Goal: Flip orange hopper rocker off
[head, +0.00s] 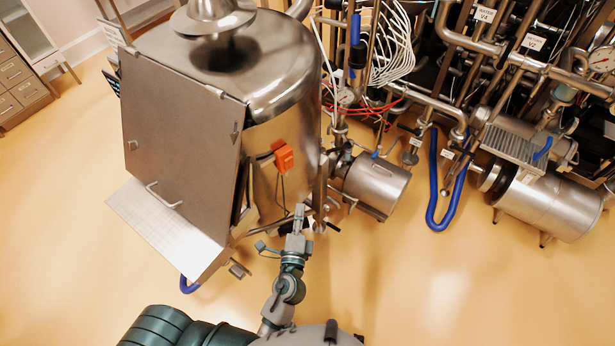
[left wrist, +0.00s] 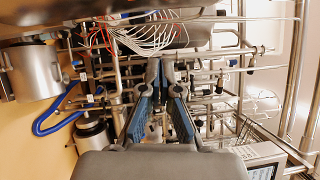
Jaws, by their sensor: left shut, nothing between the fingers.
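The orange hopper rocker (head: 283,156) is mounted on the side of the steel hopper (head: 275,125), facing right in the head view. My left gripper (head: 299,212) is below the rocker in the head view, pointing up the picture and apart from it. It is shut and empty. In the left wrist view its two blue-padded fingers (left wrist: 161,78) point at pipes and cables. The rocker does not show in the left wrist view. Whether the rocker is on or off is too small to tell. My right gripper is not in view.
Pipes and white cables (head: 400,50) fill the area behind. A blue hose (head: 434,190) hangs further right. A light tray (head: 165,230) juts from the hopper's front. The floor (head: 400,290) at the lower right is clear.

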